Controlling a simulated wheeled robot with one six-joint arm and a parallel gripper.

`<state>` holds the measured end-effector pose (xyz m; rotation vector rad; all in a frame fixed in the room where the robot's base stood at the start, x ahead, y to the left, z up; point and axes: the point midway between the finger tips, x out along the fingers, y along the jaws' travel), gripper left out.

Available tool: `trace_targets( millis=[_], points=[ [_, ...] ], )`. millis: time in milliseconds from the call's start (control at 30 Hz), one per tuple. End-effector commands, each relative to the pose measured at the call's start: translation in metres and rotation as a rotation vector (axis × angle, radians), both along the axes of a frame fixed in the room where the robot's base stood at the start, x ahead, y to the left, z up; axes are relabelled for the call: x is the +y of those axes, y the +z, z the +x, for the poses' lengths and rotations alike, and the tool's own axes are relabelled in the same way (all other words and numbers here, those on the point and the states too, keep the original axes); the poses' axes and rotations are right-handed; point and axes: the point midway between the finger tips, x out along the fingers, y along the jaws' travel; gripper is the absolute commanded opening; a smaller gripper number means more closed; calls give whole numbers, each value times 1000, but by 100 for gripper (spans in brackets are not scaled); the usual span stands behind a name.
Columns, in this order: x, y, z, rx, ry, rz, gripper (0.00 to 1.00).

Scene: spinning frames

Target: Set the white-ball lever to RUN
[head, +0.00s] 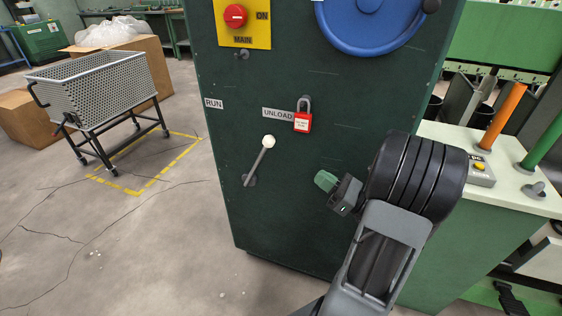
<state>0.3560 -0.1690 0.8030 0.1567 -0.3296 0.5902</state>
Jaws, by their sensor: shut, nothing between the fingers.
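The white-ball lever (260,160) is on the dark green cabinet front. Its grey rod rises from a low pivot and tilts up and to the right, with the white ball (268,141) at its top, below the UNLOAD label (277,114). The RUN label (213,104) is at the cabinet's left edge, up and left of the ball. My gripper (327,181), with a green tip, is shut and empty, right of the lever and apart from it in the picture. My black wrist hides part of the cabinet's right side.
A red padlock (303,122) hangs at the right end of the UNLOAD label. Above are a red MAIN knob (235,16) and a blue wheel (370,35). A bench (510,185) with orange and green handles stands right. A mesh cart (95,90) stands left on open floor.

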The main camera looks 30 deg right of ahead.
Motion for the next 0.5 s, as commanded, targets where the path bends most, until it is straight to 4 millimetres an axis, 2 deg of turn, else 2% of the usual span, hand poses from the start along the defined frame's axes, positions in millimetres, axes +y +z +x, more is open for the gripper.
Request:
trace_targets(
  millis=[500],
  points=[
    [1,1,5,-5,-9,8,0]
  ],
)
